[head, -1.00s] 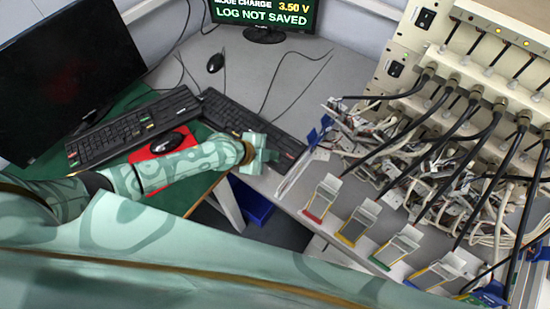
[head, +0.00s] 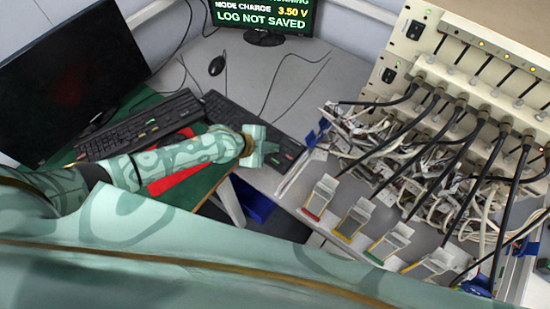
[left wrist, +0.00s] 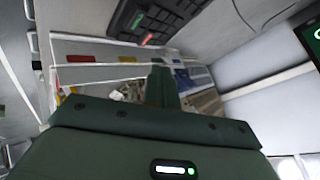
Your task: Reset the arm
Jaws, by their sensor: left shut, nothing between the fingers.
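My left arm comes in from the left in the head view. Its gripper (head: 268,153) hangs over the front end of the right keyboard (head: 236,120), near the desk's front edge. The left wrist view shows the gripper (left wrist: 160,85) with its fingers together and nothing between them. My right gripper is in neither view.
Several pouch cells in coloured holders, one of them red-edged (head: 320,197), stand along the bench front. Behind them are tangled cables (head: 430,150) and a beige charger rack (head: 405,45). A monitor (head: 265,18) reads "LOG NOT SAVED".

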